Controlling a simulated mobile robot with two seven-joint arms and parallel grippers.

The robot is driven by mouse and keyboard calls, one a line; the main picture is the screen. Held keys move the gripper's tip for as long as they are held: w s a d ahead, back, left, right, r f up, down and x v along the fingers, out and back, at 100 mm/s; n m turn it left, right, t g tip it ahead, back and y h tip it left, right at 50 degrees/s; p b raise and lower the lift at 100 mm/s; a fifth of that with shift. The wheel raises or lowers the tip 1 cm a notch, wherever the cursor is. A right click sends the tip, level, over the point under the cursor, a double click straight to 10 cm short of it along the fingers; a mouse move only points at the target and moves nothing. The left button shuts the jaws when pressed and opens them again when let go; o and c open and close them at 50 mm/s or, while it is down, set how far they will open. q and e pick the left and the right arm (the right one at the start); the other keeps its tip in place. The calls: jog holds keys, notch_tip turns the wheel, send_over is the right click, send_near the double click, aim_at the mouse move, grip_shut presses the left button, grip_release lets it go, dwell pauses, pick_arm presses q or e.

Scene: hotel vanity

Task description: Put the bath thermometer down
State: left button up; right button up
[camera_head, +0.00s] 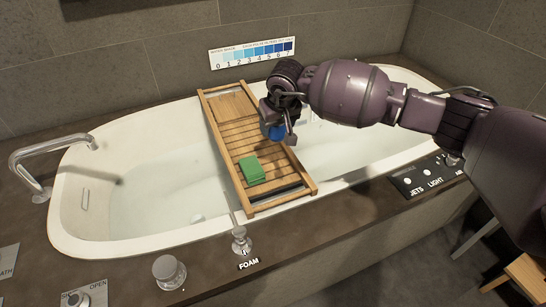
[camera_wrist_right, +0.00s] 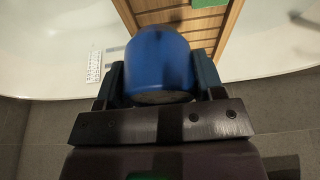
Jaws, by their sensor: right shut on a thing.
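My right gripper (camera_head: 278,118) is shut on the bath thermometer (camera_head: 276,132), a blue rounded piece seen just above the middle of the wooden bath tray (camera_head: 222,130). In the right wrist view the thermometer (camera_wrist_right: 160,62) sits between the two fingers and hides part of the tray (camera_wrist_right: 235,30) beyond it. I cannot tell whether its underside touches the slats. My left gripper is not in view.
A green block (camera_head: 252,170) lies on the tray's near part. The tray spans the white bathtub (camera_head: 70,215). A faucet (camera_head: 55,150) stands at left, and a foam knob (camera_head: 240,240) near the front rim. A numbered blue scale (camera_head: 252,53) is on the back wall.

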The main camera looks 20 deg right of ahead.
notch_tip(320, 180, down, 6)
jog(key=shift+f+b, duration=0.2)
jog(key=shift+b, duration=0.4)
jog(key=shift+f, duration=0.5)
notch_tip(320, 180, down, 4)
jog(key=shift+s+f+b, duration=0.1)
jog(key=shift+b, duration=0.6)
jog(key=shift+f, duration=0.35)
jog(key=shift+r, duration=0.25)
jog(key=shift+f, duration=0.25)
jog(key=o, duration=0.8)
jog(key=shift+c, duration=0.2)
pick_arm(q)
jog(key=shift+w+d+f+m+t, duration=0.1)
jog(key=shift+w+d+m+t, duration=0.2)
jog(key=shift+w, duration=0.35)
